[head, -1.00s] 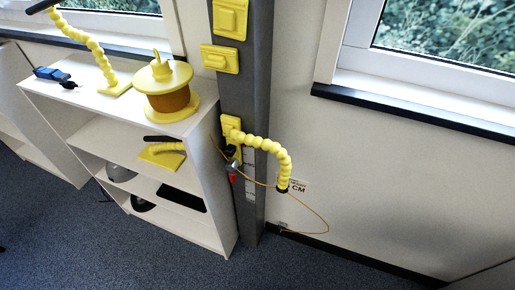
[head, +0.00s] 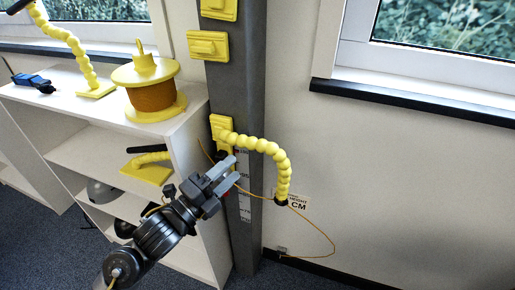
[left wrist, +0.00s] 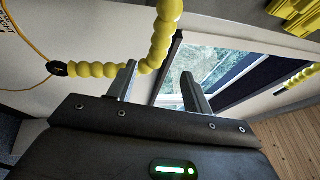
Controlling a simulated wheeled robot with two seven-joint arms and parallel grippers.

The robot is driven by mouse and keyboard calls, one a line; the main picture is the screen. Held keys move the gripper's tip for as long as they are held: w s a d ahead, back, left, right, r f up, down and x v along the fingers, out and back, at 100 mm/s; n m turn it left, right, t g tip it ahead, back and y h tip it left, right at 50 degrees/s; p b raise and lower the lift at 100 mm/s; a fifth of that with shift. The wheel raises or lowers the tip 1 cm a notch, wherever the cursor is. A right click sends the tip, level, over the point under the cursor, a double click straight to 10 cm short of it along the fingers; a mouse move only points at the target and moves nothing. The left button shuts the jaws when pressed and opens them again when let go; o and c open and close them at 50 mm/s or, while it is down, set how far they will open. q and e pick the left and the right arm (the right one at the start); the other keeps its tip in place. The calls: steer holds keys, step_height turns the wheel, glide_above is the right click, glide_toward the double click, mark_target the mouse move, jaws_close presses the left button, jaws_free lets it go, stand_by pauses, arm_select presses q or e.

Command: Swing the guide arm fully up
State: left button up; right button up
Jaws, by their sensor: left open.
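The guide arm (head: 272,150) is a yellow beaded arm on a yellow bracket on the grey post. It arches out to the right and hangs down to a black tip. A thin orange rope (head: 325,235) runs by that tip. My left gripper (head: 232,169) is open and empty, below and left of the arch. In the left wrist view the guide arm (left wrist: 161,42) curves across near the left finger of my left gripper (left wrist: 160,82). I cannot tell whether they touch. My right gripper is not in view.
A white shelf unit (head: 60,120) stands left of the post (head: 240,75). It carries a yellow spool (head: 150,88), another yellow beaded arm (head: 75,50) and a blue tool (head: 32,82). A wall with a window (head: 440,80) lies to the right. The space right of the guide arm is clear.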

mark_target(254, 149)
arm_select(q)
steer(key=p+x, duration=0.2)
steer(key=x, duration=0.9)
steer(key=shift+a+p, duration=0.15)
steer(key=shift+p, duration=0.2)
jaws_close()
